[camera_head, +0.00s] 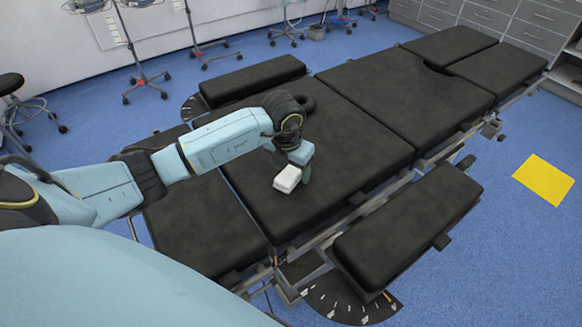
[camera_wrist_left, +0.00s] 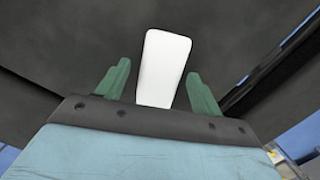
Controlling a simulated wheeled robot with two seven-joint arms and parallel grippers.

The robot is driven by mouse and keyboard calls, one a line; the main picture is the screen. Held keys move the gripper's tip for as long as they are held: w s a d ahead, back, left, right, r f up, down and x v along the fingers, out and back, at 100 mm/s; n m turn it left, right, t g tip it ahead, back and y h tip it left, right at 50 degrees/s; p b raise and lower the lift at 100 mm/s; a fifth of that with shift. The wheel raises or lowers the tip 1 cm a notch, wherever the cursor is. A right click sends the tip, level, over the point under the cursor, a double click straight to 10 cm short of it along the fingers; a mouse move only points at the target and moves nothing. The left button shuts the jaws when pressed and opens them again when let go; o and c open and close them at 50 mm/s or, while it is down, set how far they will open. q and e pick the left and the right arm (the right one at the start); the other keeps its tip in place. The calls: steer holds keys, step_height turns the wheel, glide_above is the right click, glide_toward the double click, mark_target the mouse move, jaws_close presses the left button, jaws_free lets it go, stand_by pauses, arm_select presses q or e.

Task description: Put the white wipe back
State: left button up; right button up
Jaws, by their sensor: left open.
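The white wipe (camera_head: 287,179) is a small white block on the black operating table (camera_head: 365,130). In the left wrist view the wipe (camera_wrist_left: 163,68) appears between and beyond the two green fingers. My left gripper (camera_head: 302,172) is right at the wipe in the head view and partly overlaps it. In the left wrist view my left gripper (camera_wrist_left: 160,85) has its fingers spread, with dark gaps on both sides of the wipe. Whether the wipe touches the table surface is hard to tell. My right gripper is not in view.
A black arm pad (camera_head: 410,220) extends from the table's near right side, and another pad (camera_head: 252,78) sits at the far left. A yellow square (camera_head: 543,180) is on the blue floor at right.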

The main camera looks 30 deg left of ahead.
mark_target(288, 175)
arm_select(q)
steer(key=shift+r, duration=0.3)
step_height(288, 175, up, 12)
steer(key=s+p, duration=0.1)
steer(key=p, duration=0.1)
steer(key=shift+s+f, duration=0.2)
steer(key=shift+s, duration=0.2)
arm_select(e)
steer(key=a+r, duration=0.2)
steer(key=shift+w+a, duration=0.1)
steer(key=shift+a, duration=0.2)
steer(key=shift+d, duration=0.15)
